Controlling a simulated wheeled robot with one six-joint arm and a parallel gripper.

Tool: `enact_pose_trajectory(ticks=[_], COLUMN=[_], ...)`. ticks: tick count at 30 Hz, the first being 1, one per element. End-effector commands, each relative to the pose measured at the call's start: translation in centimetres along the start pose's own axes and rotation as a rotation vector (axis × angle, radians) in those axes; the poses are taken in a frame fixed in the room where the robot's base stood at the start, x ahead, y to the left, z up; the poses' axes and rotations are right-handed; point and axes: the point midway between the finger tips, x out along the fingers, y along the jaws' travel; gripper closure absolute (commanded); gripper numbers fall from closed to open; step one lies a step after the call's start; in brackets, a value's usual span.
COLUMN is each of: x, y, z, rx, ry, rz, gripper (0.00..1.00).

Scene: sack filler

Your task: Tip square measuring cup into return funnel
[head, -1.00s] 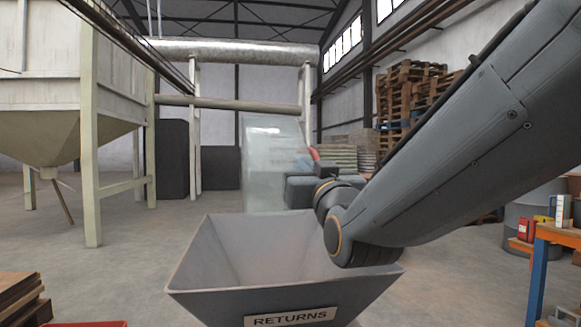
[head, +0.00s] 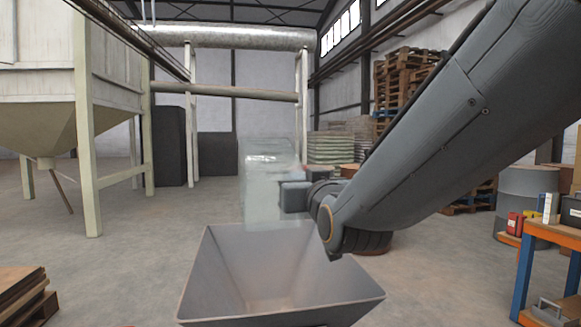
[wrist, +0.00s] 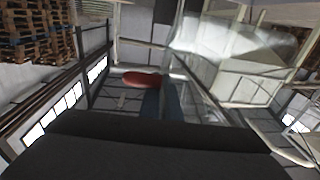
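The square measuring cup (head: 262,180) is clear and hard to make out in the head view. It is in the air above the far part of the grey return funnel (head: 212,285), whose open top faces up. My gripper (head: 300,190) is at the cup's right side, partly hidden by my wrist, and appears to hold the cup. The fingertips are not clear. In the wrist view, the dark gripper body fills the bottom, with a red oval and a blue part beyond it. I cannot tell what the cup contains.
A pale hopper on legs (head: 88,140) stands at left. Wooden boards (head: 20,290) lie at lower left. An orange and blue workbench (head: 540,240) is at right. Stacked pallets (head: 405,90) stand behind my arm. The floor around the funnel is mostly open.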

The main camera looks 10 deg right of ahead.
Motion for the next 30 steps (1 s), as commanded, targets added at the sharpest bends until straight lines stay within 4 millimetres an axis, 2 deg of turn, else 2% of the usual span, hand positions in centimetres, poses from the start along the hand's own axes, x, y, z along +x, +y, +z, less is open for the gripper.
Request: enact_pose_trajectory(ticks=[1,19,30], x=[-0.1,0.0,0.1], y=[0.0,0.0,0.0], z=[-0.7,-1.9,-1.6], rx=[0.0,0.0,0.0], ry=[-0.015,-0.22,-0.267], rz=[0.0,0.001,0.001], gripper=[1.0,1.0,1.0])
